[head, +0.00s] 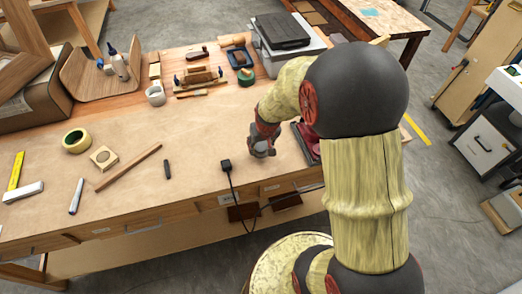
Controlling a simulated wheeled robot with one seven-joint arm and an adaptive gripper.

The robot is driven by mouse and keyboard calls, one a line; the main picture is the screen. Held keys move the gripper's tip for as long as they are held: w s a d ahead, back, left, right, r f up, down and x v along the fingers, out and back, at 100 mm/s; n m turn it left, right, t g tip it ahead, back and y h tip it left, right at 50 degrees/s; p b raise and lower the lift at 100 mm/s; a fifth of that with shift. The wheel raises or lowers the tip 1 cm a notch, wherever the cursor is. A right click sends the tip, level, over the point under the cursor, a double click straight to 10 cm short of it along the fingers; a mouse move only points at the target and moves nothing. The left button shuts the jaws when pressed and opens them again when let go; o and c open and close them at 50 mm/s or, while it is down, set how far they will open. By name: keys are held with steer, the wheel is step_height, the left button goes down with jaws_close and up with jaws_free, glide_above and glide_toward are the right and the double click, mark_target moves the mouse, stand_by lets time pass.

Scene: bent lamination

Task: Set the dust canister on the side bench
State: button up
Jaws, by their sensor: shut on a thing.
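My gripper (262,138) is low over the right part of the main workbench (120,222), beside a dark red item. It is shut on a small grey rounded thing (262,150), which seems to be the dust canister. The fingers cover much of it, and I cannot tell whether it touches the bench top. A second bench (408,16) with a pale wooden top stands at the back right, apart from the main one; it seems to be the side bench.
The dark red item (309,143) lies partly behind my arm. A black plug with a cable (226,166) hangs over the front edge. A grey case (285,45), a plane (198,76), a white cup (155,95) and a tape roll (76,141) stand on the bench. A cabinet (485,143) stands right.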

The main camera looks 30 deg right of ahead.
steer(key=shift+f, duration=1.2)
steer(key=shift+f+b, duration=0.15)
steer(key=shift+b, duration=0.15)
steer(key=o, duration=1.3)
